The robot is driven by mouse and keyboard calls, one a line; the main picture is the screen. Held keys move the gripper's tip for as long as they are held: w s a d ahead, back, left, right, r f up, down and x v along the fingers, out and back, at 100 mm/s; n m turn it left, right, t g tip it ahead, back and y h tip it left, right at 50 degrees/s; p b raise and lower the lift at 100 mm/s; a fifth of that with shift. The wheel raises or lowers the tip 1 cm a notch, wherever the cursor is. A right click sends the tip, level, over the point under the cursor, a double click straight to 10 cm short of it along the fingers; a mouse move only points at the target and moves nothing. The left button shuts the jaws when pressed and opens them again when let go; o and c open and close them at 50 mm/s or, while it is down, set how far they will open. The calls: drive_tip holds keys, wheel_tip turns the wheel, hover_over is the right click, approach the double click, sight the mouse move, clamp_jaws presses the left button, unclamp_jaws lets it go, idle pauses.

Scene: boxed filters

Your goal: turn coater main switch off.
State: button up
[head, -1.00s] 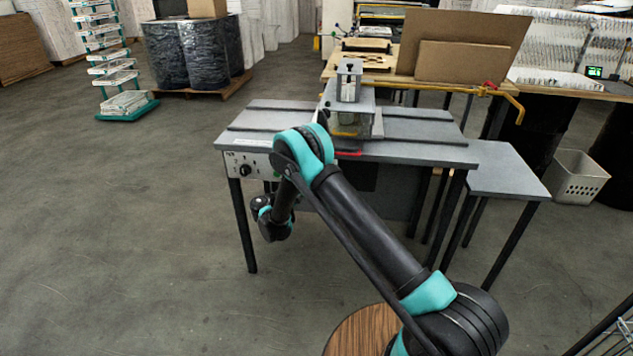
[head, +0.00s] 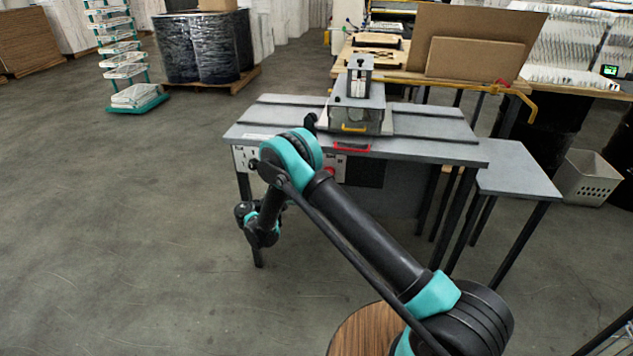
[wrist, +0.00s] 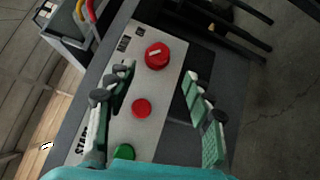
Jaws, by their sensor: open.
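The coater (head: 355,110) is a grey machine on a grey table. In the wrist view its pale control panel carries a large red rotary knob (wrist: 157,56) with a pale mark, which looks like the main switch. Below it on the panel are a red button (wrist: 141,107) and a green button (wrist: 124,152). My gripper (wrist: 160,78) is open and empty, its fingers on either side of the panel. The knob shows beyond and between the fingertips, apart from them. A red part of the panel (head: 330,171) shows beside my arm in the head view, where my gripper's fingers cannot be made out.
The grey tabletop (head: 440,151) overhangs the panel, with dark legs below. A lower side table (head: 515,170) and a grey basket (head: 583,178) stand at right. A red handle (head: 351,147) sticks out at the table's front edge.

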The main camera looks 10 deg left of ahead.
drive_tip(key=shift+v, duration=1.5)
